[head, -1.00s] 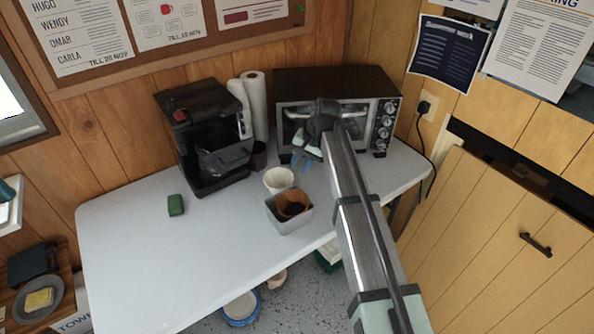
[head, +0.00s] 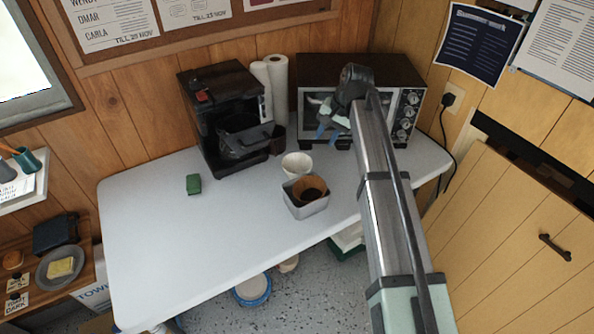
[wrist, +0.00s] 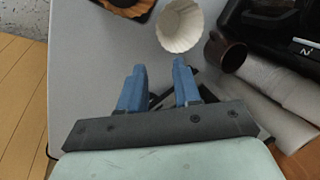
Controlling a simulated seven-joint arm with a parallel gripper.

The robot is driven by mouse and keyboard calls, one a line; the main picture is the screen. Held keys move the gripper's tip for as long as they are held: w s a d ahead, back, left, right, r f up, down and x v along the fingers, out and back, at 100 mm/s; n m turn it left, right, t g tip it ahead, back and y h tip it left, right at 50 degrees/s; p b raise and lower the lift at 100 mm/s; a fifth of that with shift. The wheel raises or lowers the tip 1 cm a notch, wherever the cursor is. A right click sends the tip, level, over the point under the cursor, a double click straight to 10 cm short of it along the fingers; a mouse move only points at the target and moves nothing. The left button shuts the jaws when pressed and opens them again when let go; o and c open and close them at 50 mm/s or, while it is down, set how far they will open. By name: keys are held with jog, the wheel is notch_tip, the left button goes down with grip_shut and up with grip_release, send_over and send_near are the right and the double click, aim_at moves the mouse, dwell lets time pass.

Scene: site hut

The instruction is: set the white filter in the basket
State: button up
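The white filter (head: 297,165), a fluted paper cup shape, stands open side up on the table, just behind a metal tin (head: 306,208) holding brown filters (head: 310,186). It also shows at the top of the wrist view (wrist: 180,25). My gripper (head: 327,131) is open and empty, above and behind the filter, in front of the toaster oven. In the wrist view its blue fingers (wrist: 159,75) are apart with nothing between them. The black coffee machine (head: 215,95) stands at the back left; a dark part (head: 246,140) sits in its front, and I cannot tell whether it is the basket.
A brown cup (wrist: 225,50) stands near the filter, beside the paper towel rolls (head: 277,85). The toaster oven (head: 312,70) is at the back right. A green block (head: 193,184) lies left on the white table (head: 190,240). The table's front left is clear.

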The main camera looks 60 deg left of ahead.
jog(key=x, duration=1.3)
jog(key=shift+d+f, duration=0.15)
jog(key=shift+d, duration=0.05)
grip_shut()
